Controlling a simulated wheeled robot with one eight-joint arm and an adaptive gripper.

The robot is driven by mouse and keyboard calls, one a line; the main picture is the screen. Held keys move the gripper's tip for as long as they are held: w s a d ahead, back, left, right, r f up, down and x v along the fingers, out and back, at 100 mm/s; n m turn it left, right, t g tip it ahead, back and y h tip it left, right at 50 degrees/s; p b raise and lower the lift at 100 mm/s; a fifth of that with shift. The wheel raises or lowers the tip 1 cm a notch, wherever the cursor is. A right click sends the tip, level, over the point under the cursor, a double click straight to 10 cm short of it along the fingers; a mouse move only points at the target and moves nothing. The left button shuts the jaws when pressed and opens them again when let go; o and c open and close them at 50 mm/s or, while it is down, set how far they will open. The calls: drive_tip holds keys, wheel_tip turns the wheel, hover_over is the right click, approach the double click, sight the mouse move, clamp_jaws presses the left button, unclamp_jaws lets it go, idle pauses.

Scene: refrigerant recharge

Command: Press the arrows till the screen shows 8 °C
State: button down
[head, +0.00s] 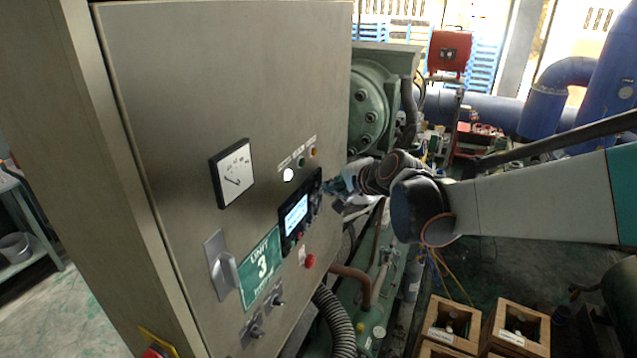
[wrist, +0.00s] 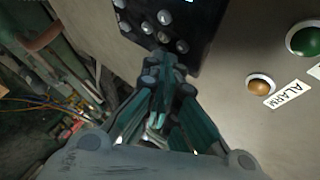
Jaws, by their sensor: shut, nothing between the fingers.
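The control screen (head: 296,214) is lit blue-white in a black panel on the grey cabinet door in the head view. Its text is too small to read. The panel's several round buttons (wrist: 164,17) show at the top of the wrist view; their arrow marks cannot be made out. My gripper (head: 328,186) is at the panel's right side in the head view. In the wrist view, my gripper (wrist: 164,72) is shut and empty, with its tips close to the lower edge of the black panel. I cannot tell whether the tips touch a button.
An amber lamp (wrist: 260,86) by an ALARM label and a green lamp (wrist: 304,39) are right of my gripper in the wrist view. A gauge (head: 233,173), a door handle (head: 221,265) and a red button (head: 309,261) are on the door. Pipes and wooden crates (head: 451,324) stand right of the cabinet.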

drive_tip(key=shift+d, duration=0.15)
drive_tip(key=shift+s+d, duration=0.3)
drive_tip(key=shift+d, duration=0.45)
drive_tip(key=shift+s+d, duration=0.25)
drive_tip(key=shift+d, duration=0.5)
drive_tip(key=shift+s+d, duration=0.3)
drive_tip(key=shift+d, duration=0.45)
